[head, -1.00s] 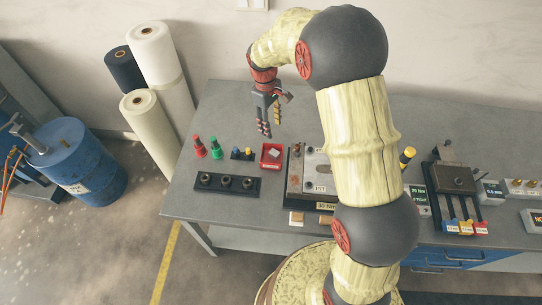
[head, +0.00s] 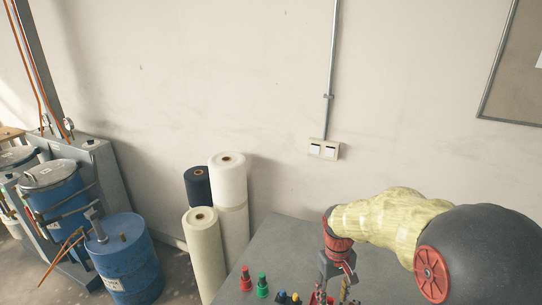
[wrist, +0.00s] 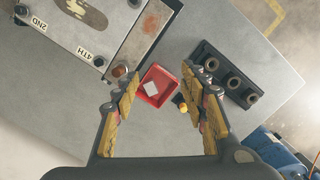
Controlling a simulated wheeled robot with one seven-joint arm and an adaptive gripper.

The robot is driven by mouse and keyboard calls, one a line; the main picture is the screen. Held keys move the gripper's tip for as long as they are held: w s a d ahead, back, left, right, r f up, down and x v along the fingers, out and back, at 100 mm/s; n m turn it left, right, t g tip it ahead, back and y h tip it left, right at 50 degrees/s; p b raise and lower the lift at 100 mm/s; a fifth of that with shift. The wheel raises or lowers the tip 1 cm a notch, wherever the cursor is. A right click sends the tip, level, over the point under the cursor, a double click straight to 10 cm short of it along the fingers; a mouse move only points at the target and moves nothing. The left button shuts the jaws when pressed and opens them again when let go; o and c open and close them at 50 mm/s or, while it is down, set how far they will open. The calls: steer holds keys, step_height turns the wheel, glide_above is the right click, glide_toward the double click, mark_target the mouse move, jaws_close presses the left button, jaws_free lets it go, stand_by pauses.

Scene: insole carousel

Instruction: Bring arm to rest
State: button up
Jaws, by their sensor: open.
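My gripper (wrist: 160,105) is open and empty in the wrist view, its two yellow-padded fingers spread apart above the workbench. Between and below the fingers is a small red tray (wrist: 157,86) with a pale piece in it. In the head view my gripper (head: 335,288) hangs at the bottom edge, pointing down over the grey table (head: 280,245); its fingertips are partly cut off by the frame. My arm reaches in from the right.
A black rack with several round holes (wrist: 234,80) and a metal plate fixture (wrist: 115,35) lie on the bench. Red (head: 246,280) and green (head: 262,284) bottles stand left of my gripper. Rolls (head: 230,195) and a blue drum (head: 128,260) stand on the floor at left.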

steer(key=s+r+m+t+b, duration=0.1)
steer(key=s+r+t+b, duration=0.2)
steer(key=s+r, duration=0.3)
steer(key=s+d+r+m+t+b, duration=0.1)
steer(key=s+r, duration=0.5)
steer(key=s, duration=0.8)
steer(key=shift+r+m+t+b, duration=0.35)
steer(key=shift+m+t+b, duration=0.25)
steer(key=shift+t+b, duration=0.7)
